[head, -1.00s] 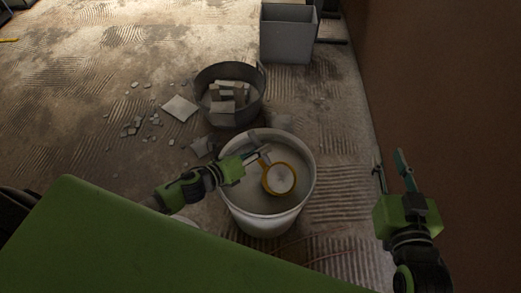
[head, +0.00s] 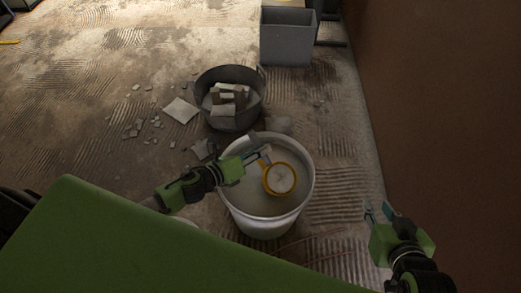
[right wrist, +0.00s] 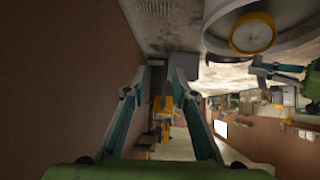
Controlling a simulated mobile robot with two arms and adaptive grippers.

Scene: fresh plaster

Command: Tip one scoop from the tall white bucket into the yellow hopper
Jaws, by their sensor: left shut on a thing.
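The tall white bucket (head: 235,205) stands on the floor below me, with pale material inside. A scoop with a yellow rim (head: 279,179) is over the bucket's opening, and pale stuff shows in it. I cannot tell whether it touches the material below. My left gripper (head: 261,155) is shut on the scoop's handle. My right gripper (head: 378,210) is open and empty, right of the bucket near the brown wall. The right wrist view also shows the scoop (right wrist: 252,33) and bucket. A yellow object (right wrist: 163,108) stands far off there; I cannot tell if it is the hopper.
A dark tub (head: 232,120) with rubble stands just behind the bucket. A grey rectangular bin (head: 286,43) is further back. Broken pieces lie on the floor to the left. The brown wall (head: 440,110) closes the right side. A green surface (head: 130,245) covers the lower left.

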